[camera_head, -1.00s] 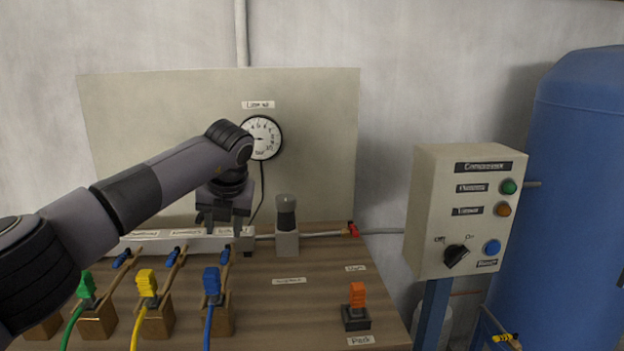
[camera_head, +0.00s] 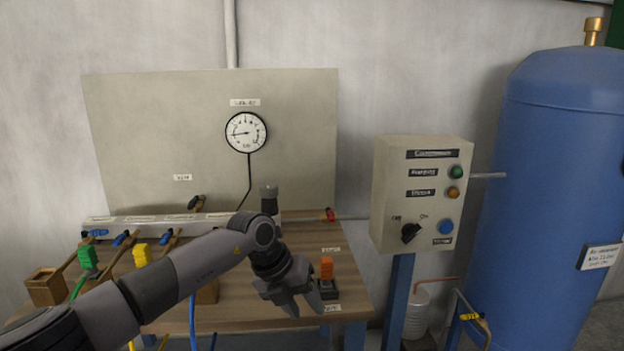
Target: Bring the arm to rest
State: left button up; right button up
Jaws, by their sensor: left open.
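My left arm reaches in from the lower left across the workbench (camera_head: 345,290). My left gripper (camera_head: 305,308) hangs over the front right part of the bench, fingers pointing down and apart, with nothing seen between them. A green connector (camera_head: 88,258) and a yellow connector (camera_head: 141,254) stand on the left of the bench. The blue one is hidden behind my arm. My right gripper is not in view.
A backboard with a pressure gauge (camera_head: 246,132) stands behind the bench. A grey control box (camera_head: 387,190) on a blue post and a large blue tank (camera_head: 550,180) stand to the right. A white manifold bar (camera_head: 150,226) runs along the bench's back.

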pick_arm(q)
jog(key=s+d+f+n+h, duration=0.1)
jog(key=s+d+n+h, duration=0.3)
jog(key=s+d+h, duration=0.75)
jog(key=s+a+f+n+t+y+p, duration=0.1)
jog(key=a+f+n+t+y, duration=0.3)
jog(key=a+n+t, duration=0.55)
jog(key=s+a+f+n+t+y+p, duration=0.15)
jog(key=a+f+n+t+y, duration=0.3)
jog(key=n, duration=0.85)
jog(key=s+a+f+n+g+y, duration=0.2)
jog(key=s+a+f+n+y, duration=0.1)
jog(key=s+a, duration=0.5)
jog(key=s+a+f+n+g+y, duration=0.2)
jog(key=s+a+f+n+g, duration=0.1)
jog(key=s+a+f+n, duration=0.2)
jog(key=s+a+f, duration=0.2)
jog(key=a, duration=0.1)
jog(key=shift+s+f+n+y, duration=0.15)
jog(key=shift+s+n+y, duration=0.2)
jog(key=shift+s+y, duration=0.05)
